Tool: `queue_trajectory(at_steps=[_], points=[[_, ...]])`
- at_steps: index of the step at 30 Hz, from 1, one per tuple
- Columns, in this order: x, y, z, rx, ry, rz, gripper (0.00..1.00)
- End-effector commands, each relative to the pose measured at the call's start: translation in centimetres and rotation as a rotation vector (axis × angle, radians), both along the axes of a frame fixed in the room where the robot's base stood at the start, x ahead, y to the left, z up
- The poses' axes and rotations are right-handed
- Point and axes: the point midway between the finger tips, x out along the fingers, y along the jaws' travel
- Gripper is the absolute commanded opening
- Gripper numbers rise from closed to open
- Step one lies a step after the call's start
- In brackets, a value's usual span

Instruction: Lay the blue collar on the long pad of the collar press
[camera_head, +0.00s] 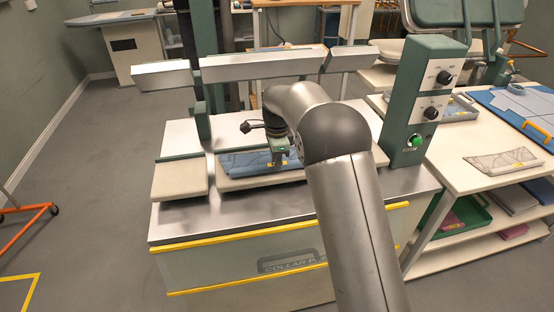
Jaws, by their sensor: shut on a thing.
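The blue collar (243,163) lies along the left part of the long pad (240,183) of the collar press, looking flat against it or just above it; I cannot tell contact. My gripper (276,162) points down over the pad and is shut on the blue collar near its right visible part. My arm hides the right end of the collar and the middle of the long pad. A shorter pad (180,180) to the left is bare.
Metal pressing heads (262,67) hang raised behind the pads. A green control box (424,95) stands at the press's right. A side table (455,171) holds a grey tray (455,110), a blue board (520,108) and a patterned folded piece (502,159).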

Motion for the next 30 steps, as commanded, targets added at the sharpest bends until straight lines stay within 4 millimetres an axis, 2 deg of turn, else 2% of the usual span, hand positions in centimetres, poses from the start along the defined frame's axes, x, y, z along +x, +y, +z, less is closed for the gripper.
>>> queue_trajectory(at_steps=[25, 26, 27, 28, 30], points=[[-0.01, 0.01, -0.79, 0.0, 0.0, 0.0, 0.0], [0.0, 0.01, -0.75, 0.0, 0.0, 0.0, 0.25], [0.0, 0.01, -0.73, 0.0, 0.0, 0.0, 0.36], [0.0, 0.01, -0.73, 0.0, 0.0, 0.0, 0.44], [0.0, 0.0, -0.72, 0.0, 0.0, 0.0, 0.45]])
